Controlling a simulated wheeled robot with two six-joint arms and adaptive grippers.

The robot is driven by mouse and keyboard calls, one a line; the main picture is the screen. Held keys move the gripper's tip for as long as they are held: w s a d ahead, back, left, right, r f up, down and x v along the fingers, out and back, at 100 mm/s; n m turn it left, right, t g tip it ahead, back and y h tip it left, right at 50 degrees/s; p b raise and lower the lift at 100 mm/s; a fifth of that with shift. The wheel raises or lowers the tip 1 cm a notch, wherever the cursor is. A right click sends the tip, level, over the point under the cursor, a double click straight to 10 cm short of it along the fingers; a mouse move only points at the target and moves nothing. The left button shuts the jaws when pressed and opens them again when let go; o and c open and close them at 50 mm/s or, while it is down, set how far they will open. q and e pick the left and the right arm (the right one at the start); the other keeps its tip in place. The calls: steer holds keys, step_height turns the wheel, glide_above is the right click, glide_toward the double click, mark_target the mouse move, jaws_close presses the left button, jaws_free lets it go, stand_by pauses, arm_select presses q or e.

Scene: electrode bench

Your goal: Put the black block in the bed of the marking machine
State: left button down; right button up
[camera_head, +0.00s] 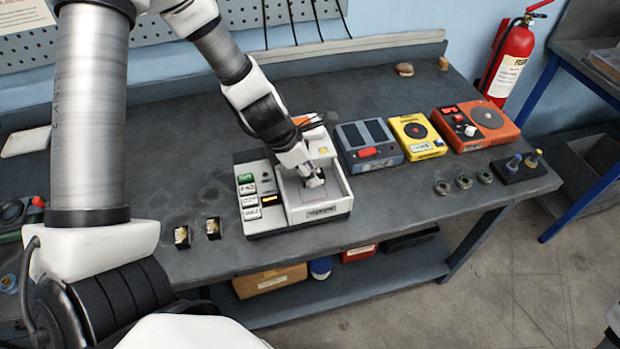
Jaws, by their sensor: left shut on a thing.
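The marking machine (325,211) is a white and grey box near the middle of the bench, with a column of buttons on its left and a recessed pale bed (335,188) on its right. My left gripper (314,182) points down into the bed area from above. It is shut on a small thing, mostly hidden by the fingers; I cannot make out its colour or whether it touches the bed. I cannot clearly identify the black block elsewhere. My right gripper is not in view.
Two small dark-edged pieces with cream faces (182,236) (213,228) are left of the machine. A grey-blue device (369,146), a yellow device (418,137) and an orange device (476,126) stand to its right. Several metal rings (463,182) lie near the front edge.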

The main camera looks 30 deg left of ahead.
mark_target(309, 194)
arm_select(q)
steer(key=f+b, duration=0.1)
steer(key=f, duration=0.1)
steer(key=f+b, duration=0.2)
steer(key=f, duration=0.1)
steer(key=shift+w+a+f+b, duration=0.2)
steer(key=shift+w+f+b, duration=0.15)
steer(key=shift+w, duration=0.05)
steer(key=shift+s+d+r, duration=0.1)
steer(key=shift+s+r, duration=0.05)
steer(key=shift+r, duration=0.2)
steer(key=shift+f, duration=0.25)
steer(key=c, duration=0.8)
jaws_free()
steer(key=shift+c, duration=0.2)
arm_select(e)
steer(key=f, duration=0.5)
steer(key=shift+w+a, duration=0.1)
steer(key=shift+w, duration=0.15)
